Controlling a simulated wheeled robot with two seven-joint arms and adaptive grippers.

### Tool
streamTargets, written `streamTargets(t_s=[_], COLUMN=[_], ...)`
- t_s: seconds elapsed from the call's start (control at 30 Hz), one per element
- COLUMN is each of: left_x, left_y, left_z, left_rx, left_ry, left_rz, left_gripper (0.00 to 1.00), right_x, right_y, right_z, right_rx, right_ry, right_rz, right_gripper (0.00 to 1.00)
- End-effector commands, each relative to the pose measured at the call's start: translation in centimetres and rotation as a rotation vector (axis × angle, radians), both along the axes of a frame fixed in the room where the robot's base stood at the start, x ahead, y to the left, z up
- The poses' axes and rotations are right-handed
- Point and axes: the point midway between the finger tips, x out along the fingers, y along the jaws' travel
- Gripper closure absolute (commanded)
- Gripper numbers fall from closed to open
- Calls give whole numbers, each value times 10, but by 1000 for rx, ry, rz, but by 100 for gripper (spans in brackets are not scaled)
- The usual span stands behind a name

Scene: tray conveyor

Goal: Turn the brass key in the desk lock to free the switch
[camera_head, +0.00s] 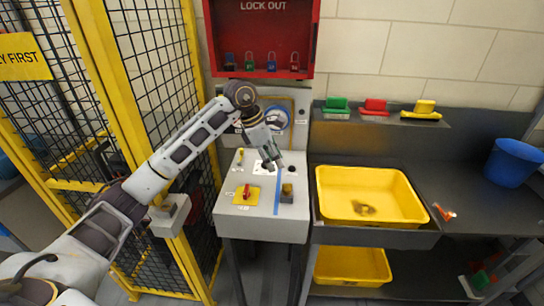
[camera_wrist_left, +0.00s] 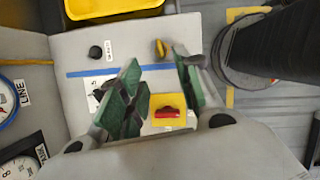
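A red switch (camera_head: 247,191) sits on a yellow plate on the grey desk (camera_head: 232,222); the switch also shows in the left wrist view (camera_wrist_left: 168,113). A white plate (camera_head: 258,167) lies behind it, partly covered by my left gripper (camera_head: 274,163). In the left wrist view my left gripper (camera_wrist_left: 158,95) has its green-padded fingers apart, with nothing visible between them. I cannot tell which is the brass key. My right gripper is out of view.
A blue stripe (camera_head: 278,195) crosses the desk, with a black knob (camera_head: 291,168) to its right. A yellow tray (camera_head: 333,172) stands right of the desk. A red lockout cabinet (camera_head: 262,40) hangs behind, and a yellow-framed mesh fence (camera_head: 112,110) stands left.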

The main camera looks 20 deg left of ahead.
Motion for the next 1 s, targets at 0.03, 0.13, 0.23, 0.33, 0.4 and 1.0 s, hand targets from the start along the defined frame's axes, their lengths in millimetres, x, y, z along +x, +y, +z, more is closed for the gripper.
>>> streamTargets(t_s=[0.03, 0.13, 0.23, 0.33, 0.4, 1.0], left_x=[0, 2, 3, 6, 7, 19], left_y=[-2, -5, -9, -13, -16, -39], left_z=[-4, -13, -24, -35, -43, -106], left_rx=[-1, -1, -2, -1, -1, -1], left_ry=[2, 3, 4, 4, 4, 2], left_rz=[-1, 0, -1, -1, -1, 1], left_gripper=[66, 66, 66, 66, 66, 66], right_x=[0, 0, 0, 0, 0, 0], right_y=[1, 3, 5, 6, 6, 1], right_z=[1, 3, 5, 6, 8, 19], right_rx=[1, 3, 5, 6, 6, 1], right_ry=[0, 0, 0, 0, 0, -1], right_rz=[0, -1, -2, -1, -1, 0], right_gripper=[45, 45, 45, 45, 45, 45])
